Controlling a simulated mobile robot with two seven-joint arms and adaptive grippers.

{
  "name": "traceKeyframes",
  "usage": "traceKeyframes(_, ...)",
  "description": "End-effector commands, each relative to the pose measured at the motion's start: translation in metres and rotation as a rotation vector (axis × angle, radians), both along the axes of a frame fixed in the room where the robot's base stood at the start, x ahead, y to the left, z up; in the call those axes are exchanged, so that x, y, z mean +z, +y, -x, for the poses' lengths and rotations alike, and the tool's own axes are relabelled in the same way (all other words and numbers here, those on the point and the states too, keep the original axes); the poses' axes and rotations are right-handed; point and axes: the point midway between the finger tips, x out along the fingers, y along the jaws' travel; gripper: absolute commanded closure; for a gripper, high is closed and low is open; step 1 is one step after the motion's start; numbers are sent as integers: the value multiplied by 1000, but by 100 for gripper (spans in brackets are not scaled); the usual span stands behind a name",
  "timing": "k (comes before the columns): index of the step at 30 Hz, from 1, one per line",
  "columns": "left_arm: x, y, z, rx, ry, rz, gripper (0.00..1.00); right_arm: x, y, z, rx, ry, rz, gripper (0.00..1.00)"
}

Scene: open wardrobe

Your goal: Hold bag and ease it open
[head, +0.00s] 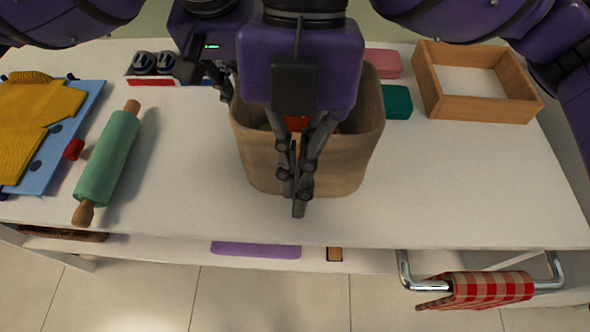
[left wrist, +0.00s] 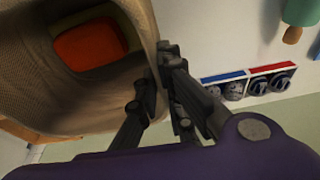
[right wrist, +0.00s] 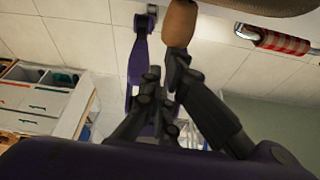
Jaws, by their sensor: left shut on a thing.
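A tan, open-topped bag (head: 262,165) stands upright near the middle of the white table, with a red-orange thing (head: 297,122) inside. In the left wrist view the bag's woven wall (left wrist: 140,25) and the red-orange thing (left wrist: 90,45) show again. My left gripper (left wrist: 165,60) is shut on the bag's rim; in the head view it is at the bag's far left side (head: 222,82), partly hidden. My right gripper (head: 298,195) points down in front of the bag's front wall and hides part of it. Its fingertips (right wrist: 165,75) are close together near a brown rounded thing.
A green rolling pin (head: 108,160) and a blue board with yellow cloth (head: 35,120) lie left. A wooden tray (head: 428,85) is at back right. A chrome rail (head: 403,275) with a red checked cloth (head: 490,290) is at the front edge.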

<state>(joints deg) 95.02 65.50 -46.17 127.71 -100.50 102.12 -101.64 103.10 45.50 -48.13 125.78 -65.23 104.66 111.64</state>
Motion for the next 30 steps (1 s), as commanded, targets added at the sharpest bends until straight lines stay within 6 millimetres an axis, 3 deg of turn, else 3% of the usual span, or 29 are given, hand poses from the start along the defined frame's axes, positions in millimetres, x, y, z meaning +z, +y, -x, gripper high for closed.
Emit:
traceKeyframes(5,0,-1,2,-8,4,1,100,3,1,14,1,-6,-1,100)
traceKeyframes(9,0,-1,2,-7,4,1,100,9,3,43,8,-5,-2,100)
traceKeyframes(15,0,-1,1,-5,3,1,100,57,2,21,-3,-4,-2,100)
traceKeyframes(21,0,-1,1,-4,2,1,100,89,1,9,-1,-1,-1,100)
traceKeyframes(30,0,-1,1,-2,1,1,100,103,0,5,2,1,-1,100)
